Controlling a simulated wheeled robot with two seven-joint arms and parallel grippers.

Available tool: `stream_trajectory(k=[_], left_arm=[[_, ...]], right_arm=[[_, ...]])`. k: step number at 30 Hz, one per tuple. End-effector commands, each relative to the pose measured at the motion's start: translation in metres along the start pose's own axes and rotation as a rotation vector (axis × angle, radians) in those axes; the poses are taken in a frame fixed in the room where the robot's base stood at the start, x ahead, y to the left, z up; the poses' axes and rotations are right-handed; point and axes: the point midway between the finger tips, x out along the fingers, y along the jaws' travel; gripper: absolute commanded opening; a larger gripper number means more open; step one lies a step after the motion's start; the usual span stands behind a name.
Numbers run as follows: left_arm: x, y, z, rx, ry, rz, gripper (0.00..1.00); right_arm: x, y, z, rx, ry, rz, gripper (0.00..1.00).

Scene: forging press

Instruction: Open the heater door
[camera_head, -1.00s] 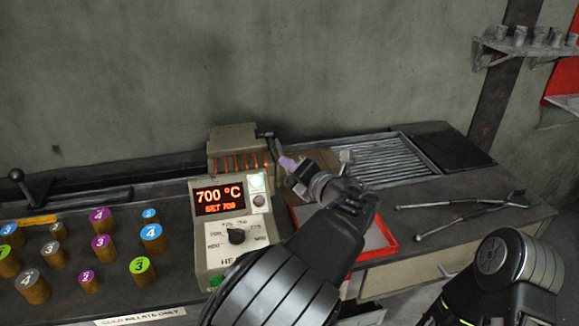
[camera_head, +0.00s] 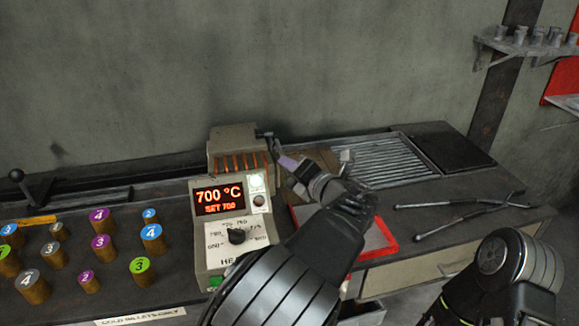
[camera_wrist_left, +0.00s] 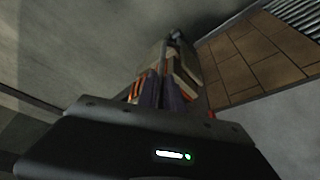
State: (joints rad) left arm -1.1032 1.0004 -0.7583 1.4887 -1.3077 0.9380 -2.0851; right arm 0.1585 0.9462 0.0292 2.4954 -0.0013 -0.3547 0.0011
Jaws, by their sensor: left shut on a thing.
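The heater (camera_head: 238,150) is a beige box with glowing orange slots, behind its control panel (camera_head: 233,225), which reads 700 °C. My left gripper (camera_head: 287,163) is at the heater's right side, its fingers pointing at it. In the left wrist view the fingers (camera_wrist_left: 160,92) are close together against the heater (camera_wrist_left: 183,68). They are shut on a part there, apparently the heater door's handle, which the fingers mostly hide. I cannot tell how far the door is open. My right arm shows at the lower right, with its gripper out of view.
Several numbered billets (camera_head: 101,247) stand on the bench left of the panel. A red-rimmed tray (camera_head: 388,238) lies partly under my left forearm. Tongs (camera_head: 470,213) lie on the right. A ribbed grate (camera_head: 385,162) and a brick surface (camera_wrist_left: 262,60) are beside the heater.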

Motion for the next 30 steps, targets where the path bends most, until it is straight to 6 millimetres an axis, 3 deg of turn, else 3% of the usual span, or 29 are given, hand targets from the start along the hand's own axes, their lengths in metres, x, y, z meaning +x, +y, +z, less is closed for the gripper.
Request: stream_trajectory(k=[1,8,11,26,30], left_arm=[[0.002,-0.004,-0.007,0.004,0.014,-0.002,0.0],[0.002,-0.001,-0.005,0.006,0.017,-0.006,0.0],[0.002,0.006,-0.001,0.01,0.027,-0.016,0.0],[0.009,0.06,0.041,0.063,0.151,-0.178,0.0],[0.019,0.07,0.054,0.093,0.211,-0.26,0.0]], right_arm=[[0.001,0.0,0.0,0.0,0.0,0.0,0.36],[-0.004,-0.001,0.0,0.0,-0.001,0.001,0.36],[-0.016,-0.005,0.001,0.002,-0.003,0.003,0.36],[-0.111,-0.033,0.008,0.021,-0.032,0.031,0.36],[-0.104,-0.03,0.009,0.022,-0.034,0.033,0.36]])
